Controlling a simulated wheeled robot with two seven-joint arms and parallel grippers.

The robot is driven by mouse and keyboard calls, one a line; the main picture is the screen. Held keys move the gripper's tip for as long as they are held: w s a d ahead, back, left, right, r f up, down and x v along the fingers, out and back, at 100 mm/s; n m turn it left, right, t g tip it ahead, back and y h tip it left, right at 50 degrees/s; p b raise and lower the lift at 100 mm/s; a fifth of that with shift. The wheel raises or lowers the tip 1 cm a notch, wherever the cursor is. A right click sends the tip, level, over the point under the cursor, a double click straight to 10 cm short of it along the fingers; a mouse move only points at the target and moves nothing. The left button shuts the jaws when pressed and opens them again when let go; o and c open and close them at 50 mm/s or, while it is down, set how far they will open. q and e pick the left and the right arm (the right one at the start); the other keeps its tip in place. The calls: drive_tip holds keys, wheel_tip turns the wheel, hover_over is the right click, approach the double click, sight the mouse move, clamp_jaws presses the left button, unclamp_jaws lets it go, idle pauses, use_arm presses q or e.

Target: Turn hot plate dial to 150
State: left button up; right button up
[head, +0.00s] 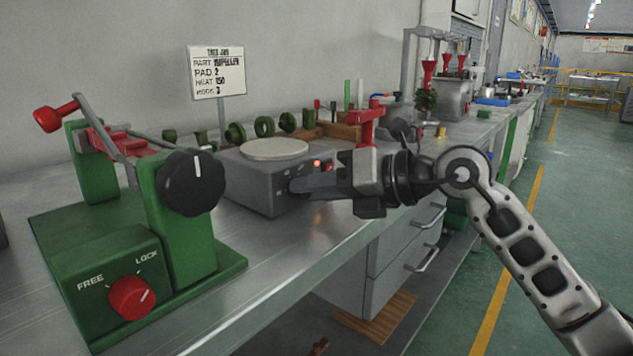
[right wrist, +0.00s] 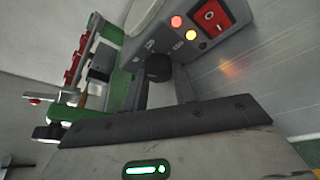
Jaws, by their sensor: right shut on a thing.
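The hot plate is a grey box (head: 248,183) with a round pale top (head: 274,149), standing on the metal bench. My right gripper (head: 296,187) reaches its front panel from the right. In the right wrist view, its two fingers (right wrist: 162,76) are shut on the black dial (right wrist: 158,67), one on each side. A job card (head: 217,73) reads HEAT 150. My left gripper is not in view.
A green fixture (head: 190,235) with a black knob (head: 190,182) and a red FREE/LOCK knob (head: 132,297) stands at the front left. Green parts (head: 265,126) line the back. A red clamp-like tool (head: 367,126) stands behind my gripper. Drawers (head: 405,245) lie under the bench.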

idle(0.3)
drive_tip(key=o, duration=1)
drive_tip(key=p+v, duration=0.1)
drive_tip(key=v, duration=1.5)
drive_tip(key=shift+w, duration=0.1)
